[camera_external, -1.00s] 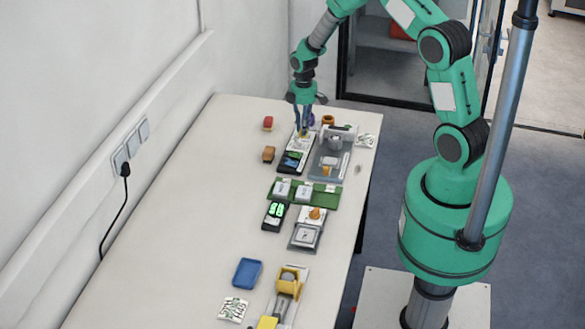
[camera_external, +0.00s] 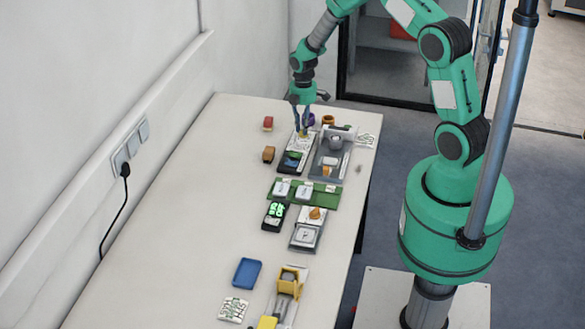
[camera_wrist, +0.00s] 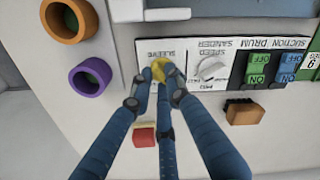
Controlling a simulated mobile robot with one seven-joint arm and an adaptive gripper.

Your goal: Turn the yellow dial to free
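The yellow dial (camera_wrist: 162,69) sits on a white control panel (camera_wrist: 215,48) next to the upside-down word SLEEVE in the wrist view. The blue fingers of my gripper (camera_wrist: 158,80) converge on the dial, their tips close around it and seemingly touching it. They hide much of the dial, its pointing direction and any nearby position marks. In the external view my gripper (camera_external: 302,130) reaches down to the far end of the panel (camera_external: 300,143); the dial is too small to read there.
A white speed knob (camera_wrist: 211,69) and green and blue switches (camera_wrist: 258,68) share the panel. An orange ring (camera_wrist: 69,20), a purple ring (camera_wrist: 90,76), a red block (camera_wrist: 144,137) and a brown block (camera_wrist: 244,112) lie nearby. The table's left side (camera_external: 190,220) is clear.

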